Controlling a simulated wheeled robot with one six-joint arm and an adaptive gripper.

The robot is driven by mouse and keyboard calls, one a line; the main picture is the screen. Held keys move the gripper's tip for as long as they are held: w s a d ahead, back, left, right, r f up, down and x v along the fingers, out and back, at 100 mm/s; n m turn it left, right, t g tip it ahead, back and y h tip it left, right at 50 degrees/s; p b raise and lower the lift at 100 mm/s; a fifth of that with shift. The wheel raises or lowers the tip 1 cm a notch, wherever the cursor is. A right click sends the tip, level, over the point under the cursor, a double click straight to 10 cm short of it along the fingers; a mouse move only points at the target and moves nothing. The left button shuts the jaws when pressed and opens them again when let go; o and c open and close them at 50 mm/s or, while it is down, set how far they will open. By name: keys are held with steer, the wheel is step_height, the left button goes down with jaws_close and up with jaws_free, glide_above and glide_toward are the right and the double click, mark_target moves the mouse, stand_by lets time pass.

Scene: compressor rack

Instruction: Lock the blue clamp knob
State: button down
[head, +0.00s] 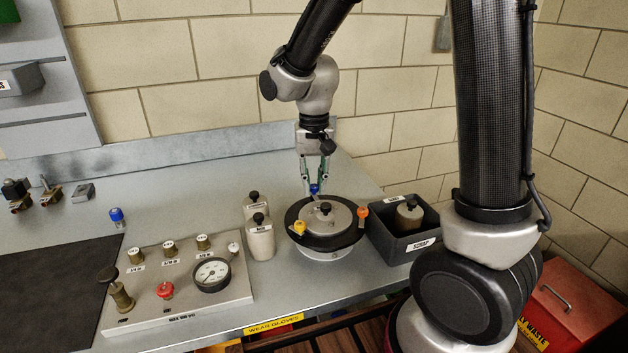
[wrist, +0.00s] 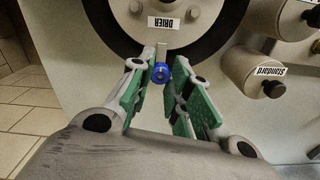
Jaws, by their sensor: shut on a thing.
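The blue clamp knob (head: 314,189) is on the far side of the round drier's black rim (head: 297,212). In the wrist view the blue knob (wrist: 160,72) shows between my fingertips, just below the "DRIER" label. My gripper (head: 316,184) comes down from above and is shut on this knob; its green-padded fingers (wrist: 158,62) stand on both sides of it. A yellow clamp knob (head: 299,228) sits at the front left of the rim and an orange one (head: 362,213) at the right. The fingers partly hide the blue clamp's far side.
A gauge panel (head: 180,295) with valves stands at the left front. Two white canisters (head: 261,240) are close to the drier's left. A dark scrap bin (head: 400,250) is close on its right. A loose blue-topped piece (head: 117,216) stands farther left.

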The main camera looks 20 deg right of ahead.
mark_target(314, 186)
steer(key=c, duration=1.3)
jaws_free()
step_height(314, 186, up, 12)
steer(key=shift+r, duration=0.1)
